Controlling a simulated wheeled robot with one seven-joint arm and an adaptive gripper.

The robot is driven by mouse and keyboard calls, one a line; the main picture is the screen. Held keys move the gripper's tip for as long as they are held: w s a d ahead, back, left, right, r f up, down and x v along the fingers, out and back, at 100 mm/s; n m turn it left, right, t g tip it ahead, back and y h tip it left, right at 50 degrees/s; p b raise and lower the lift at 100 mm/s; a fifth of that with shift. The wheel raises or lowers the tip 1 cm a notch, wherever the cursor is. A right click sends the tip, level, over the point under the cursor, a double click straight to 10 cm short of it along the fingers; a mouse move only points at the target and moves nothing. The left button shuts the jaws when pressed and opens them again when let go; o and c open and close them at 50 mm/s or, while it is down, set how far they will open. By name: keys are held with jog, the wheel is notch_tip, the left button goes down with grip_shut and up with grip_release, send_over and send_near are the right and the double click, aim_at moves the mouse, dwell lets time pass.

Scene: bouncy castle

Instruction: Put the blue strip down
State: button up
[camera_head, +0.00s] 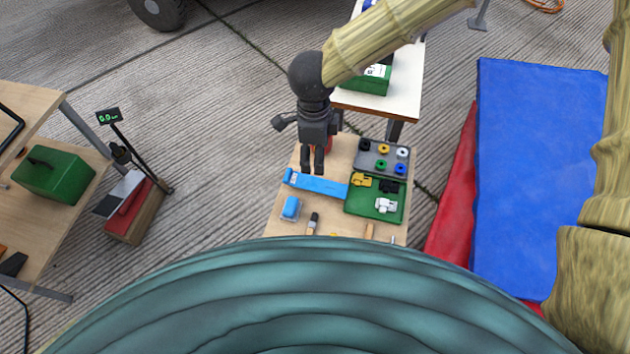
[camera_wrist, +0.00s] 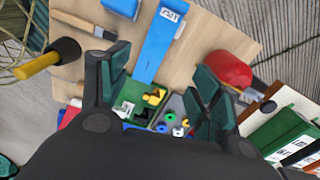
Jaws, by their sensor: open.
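The blue strip (camera_head: 322,186) lies across the wooden table (camera_head: 285,212), with its right end at the edge of the green tray (camera_head: 372,216). In the wrist view the strip (camera_wrist: 157,46) shows a white label at its far end. My gripper (camera_head: 313,170) points down above the strip's middle in the head view. In the wrist view my gripper (camera_wrist: 155,85) has its fingers wide apart, with the strip between them and no finger touching it. Whether the strip lies fully flat is hard to tell.
The green tray holds yellow, black and white toy vehicles. A grey tray (camera_head: 365,160) with coloured rings stands behind it. A blue block (camera_head: 291,208) lies in front of the strip. A rounded red object (camera_wrist: 230,70) is beside my gripper. A mallet (camera_wrist: 40,63) shows at left.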

aim_at(316, 183)
jog(key=shift+m, duration=0.7)
jog(key=shift+s+d+f+b, duration=0.15)
jog(key=shift+f+b, duration=0.3)
jog(key=shift+f, duration=2.3)
jog(key=shift+s+f+b, duration=0.2)
jog(key=shift+f+b, duration=0.25)
jog(key=shift+f, duration=2.25)
jog(key=c, duration=1)
